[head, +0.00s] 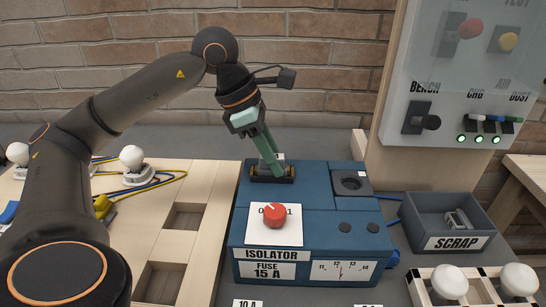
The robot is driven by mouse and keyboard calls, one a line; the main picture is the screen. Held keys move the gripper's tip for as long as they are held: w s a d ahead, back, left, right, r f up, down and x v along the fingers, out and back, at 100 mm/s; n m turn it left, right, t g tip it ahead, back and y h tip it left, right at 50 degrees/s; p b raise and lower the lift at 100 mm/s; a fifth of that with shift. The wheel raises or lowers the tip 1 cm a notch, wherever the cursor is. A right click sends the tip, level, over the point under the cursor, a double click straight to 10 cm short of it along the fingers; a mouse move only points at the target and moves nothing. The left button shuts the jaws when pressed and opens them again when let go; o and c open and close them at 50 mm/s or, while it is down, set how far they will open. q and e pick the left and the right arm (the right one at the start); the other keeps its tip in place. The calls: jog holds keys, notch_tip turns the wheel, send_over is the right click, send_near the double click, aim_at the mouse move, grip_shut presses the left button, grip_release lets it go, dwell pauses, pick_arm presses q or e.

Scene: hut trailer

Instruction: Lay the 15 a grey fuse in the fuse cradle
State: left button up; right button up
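The isolator box (340,225) is blue, with a label reading FUSE 15 A. The fuse cradle (259,178) is a black holder with brass-coloured ends at the back left of its top. My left gripper (275,172) comes down tilted, its long green fingertips at the cradle's middle. The fingers look close together, but I cannot tell whether they hold anything. A small pale grey piece shows beside the fingertips, too small to identify. A grey fuse-like part (457,219) lies in the scrap bin (447,242). My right gripper is not in view.
A red rotary knob (273,214) stands on the box in front of the cradle. A wooden frame (150,225) with wires and white lamps is at left. A switch panel (455,80) stands at the back right.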

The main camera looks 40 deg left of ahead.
pick_arm(q)
jog(key=o, duration=0.5)
jog(key=shift+s+d+f+g, duration=0.1)
jog(key=shift+f+g, duration=0.05)
jog(key=shift+f, duration=0.3)
jog(key=shift+s+d+f+g, duration=0.1)
jog(key=shift+f+g, duration=0.05)
jog(key=shift+f, duration=0.25)
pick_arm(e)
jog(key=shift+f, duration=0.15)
pick_arm(q)
jog(key=shift+r, duration=0.25)
jog(key=p+v, duration=0.2)
jog(key=v, duration=1.1)
jog(key=shift+a+r+p, duration=0.2)
jog(key=shift+r+p, duration=0.05)
jog(key=shift+p, duration=0.15)
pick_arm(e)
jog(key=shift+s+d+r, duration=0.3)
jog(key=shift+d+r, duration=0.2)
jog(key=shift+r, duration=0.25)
pick_arm(q)
jog(key=shift+w, duration=0.1)
